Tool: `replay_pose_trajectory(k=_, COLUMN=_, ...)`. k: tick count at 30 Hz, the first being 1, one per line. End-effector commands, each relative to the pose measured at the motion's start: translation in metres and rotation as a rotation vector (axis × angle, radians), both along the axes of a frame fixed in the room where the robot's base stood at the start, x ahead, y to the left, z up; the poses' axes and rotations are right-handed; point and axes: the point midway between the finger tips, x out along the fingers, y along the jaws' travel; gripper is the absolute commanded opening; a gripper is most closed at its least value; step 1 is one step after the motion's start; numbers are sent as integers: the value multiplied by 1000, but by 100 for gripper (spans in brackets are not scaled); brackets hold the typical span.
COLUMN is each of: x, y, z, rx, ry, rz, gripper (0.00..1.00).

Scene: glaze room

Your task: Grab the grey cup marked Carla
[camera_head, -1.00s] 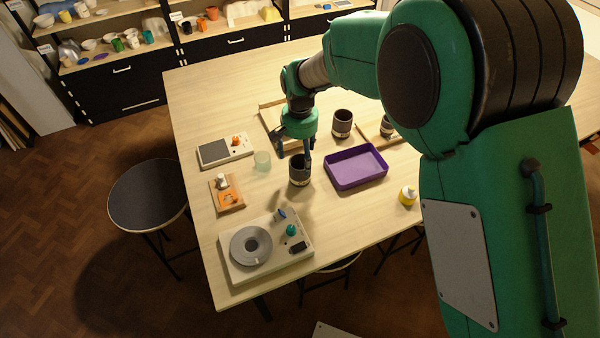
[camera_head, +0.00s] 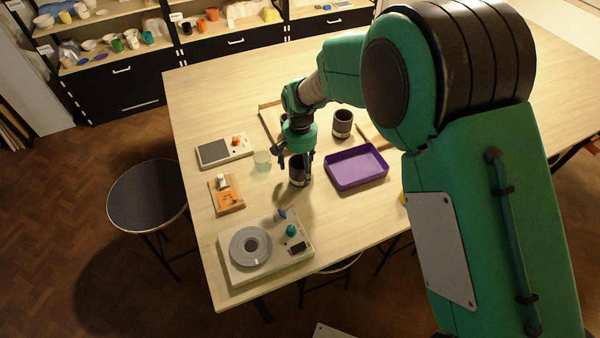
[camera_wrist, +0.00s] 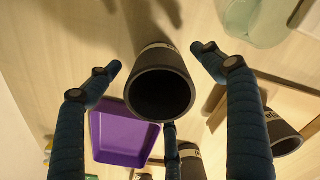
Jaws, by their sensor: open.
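A dark grey cup (camera_head: 297,173) stands on the table directly under my gripper (camera_head: 296,158). In the wrist view the same cup (camera_wrist: 163,85) shows its open rim and a pale label band; the name on it is not readable. My gripper (camera_wrist: 160,60) is open, with blue fingers on both sides of the cup and a third finger below it, none clearly touching. A second dark cup (camera_head: 342,121) stands behind and to the right. Another dark cup (camera_wrist: 284,135) lies to the right in the wrist view, its label partly cut off.
A purple tray (camera_head: 331,180) is right of the cup. A clear glass (camera_head: 262,160), a scale (camera_head: 213,152) and an orange-topped wooden block (camera_head: 232,204) are to the left. A white wheel device (camera_head: 268,270) stands in front. A wooden tray (camera_head: 266,122) lies behind my gripper.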

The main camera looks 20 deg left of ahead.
Motion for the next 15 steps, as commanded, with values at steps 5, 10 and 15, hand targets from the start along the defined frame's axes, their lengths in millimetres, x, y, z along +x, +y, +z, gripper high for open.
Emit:
replay_pose_trajectory(k=5, x=0, y=0, z=-24, rx=-1, ry=2, rz=0, gripper=81)
replay_pose_trajectory(k=10, x=0, y=0, z=-35, rx=0, ry=0, rz=0, gripper=81)
replay_pose_trajectory(k=15, x=0, y=0, z=-36, rx=0, ry=-1, rz=0, gripper=81)
